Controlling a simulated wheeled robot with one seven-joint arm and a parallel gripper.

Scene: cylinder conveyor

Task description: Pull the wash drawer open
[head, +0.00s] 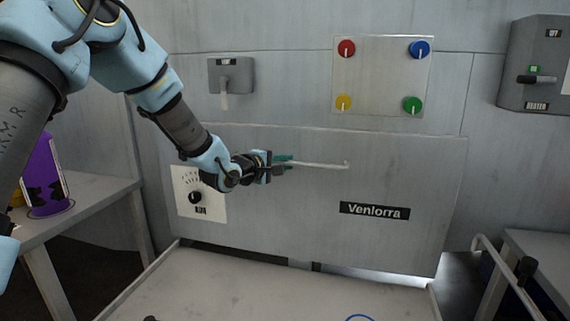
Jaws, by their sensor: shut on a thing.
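The wash drawer's large grey front panel (400,175) faces me and bears a black "Venlorra" label. A pale horizontal bar handle (325,165) runs across the panel above the label. My gripper (283,163) comes in from the left and is shut on the left part of the handle. Its fingertips look greenish, and they hide that end of the bar. A pale tray-like surface (250,291) with raised side rims extends toward me below the panel. I cannot tell for certain how it joins the panel.
A dial plate (211,214) sits left of the handle. Above are a grey lever box (231,73) and a plate with coloured knobs (382,110). A purple container (43,180) stands on the left table (88,193). A grey switch box (538,65) hangs at right.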

